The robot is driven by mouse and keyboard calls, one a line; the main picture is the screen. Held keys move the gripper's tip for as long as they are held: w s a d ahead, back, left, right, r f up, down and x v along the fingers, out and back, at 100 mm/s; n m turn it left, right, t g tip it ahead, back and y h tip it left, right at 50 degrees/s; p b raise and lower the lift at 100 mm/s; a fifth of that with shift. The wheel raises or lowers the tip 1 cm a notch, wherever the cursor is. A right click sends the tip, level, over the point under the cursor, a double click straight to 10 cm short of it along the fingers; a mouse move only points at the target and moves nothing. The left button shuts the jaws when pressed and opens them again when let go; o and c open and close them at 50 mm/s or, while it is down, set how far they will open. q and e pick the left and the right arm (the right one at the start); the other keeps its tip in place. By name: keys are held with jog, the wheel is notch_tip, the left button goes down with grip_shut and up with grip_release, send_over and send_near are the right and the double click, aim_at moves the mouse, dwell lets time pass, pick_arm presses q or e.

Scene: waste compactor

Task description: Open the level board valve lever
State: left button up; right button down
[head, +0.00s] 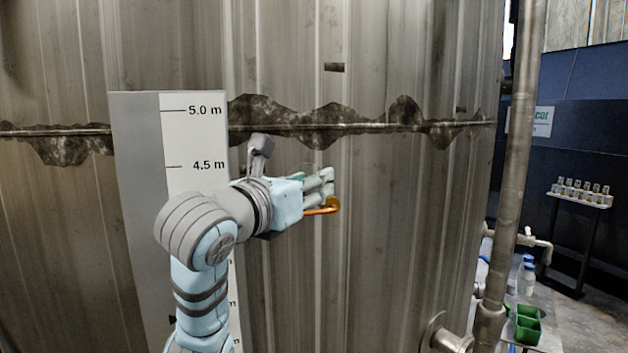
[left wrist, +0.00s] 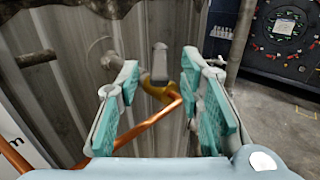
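The level board (head: 195,135) is a white panel marked 5.0 m and 4.5 m on the tank wall. A copper-orange pipe with a yellow valve part (head: 330,207) shows just below my left gripper (head: 326,184). In the left wrist view, the two teal-padded fingers of my left gripper (left wrist: 160,64) are spread apart. The copper pipe (left wrist: 148,124) and the yellow valve part (left wrist: 164,92) show between and beyond them. A grey knob-like end (left wrist: 160,62) stands above the yellow part. I cannot tell whether any finger touches it. My right gripper is not in view.
The ribbed metal tank (head: 400,200) fills the background close behind my gripper. A vertical pipe (head: 515,170) stands at the right. Beyond it are a rack of small bottles (head: 580,192) and green bins (head: 527,325). A round flange (head: 448,335) sticks out low on the tank.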

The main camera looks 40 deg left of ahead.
pick_arm(q)
jog(key=s, duration=0.5)
jog(key=shift+s+d, duration=0.2)
jog(key=shift+d, duration=0.05)
jog(key=shift+w, duration=0.1)
jog(key=shift+c, duration=0.4)
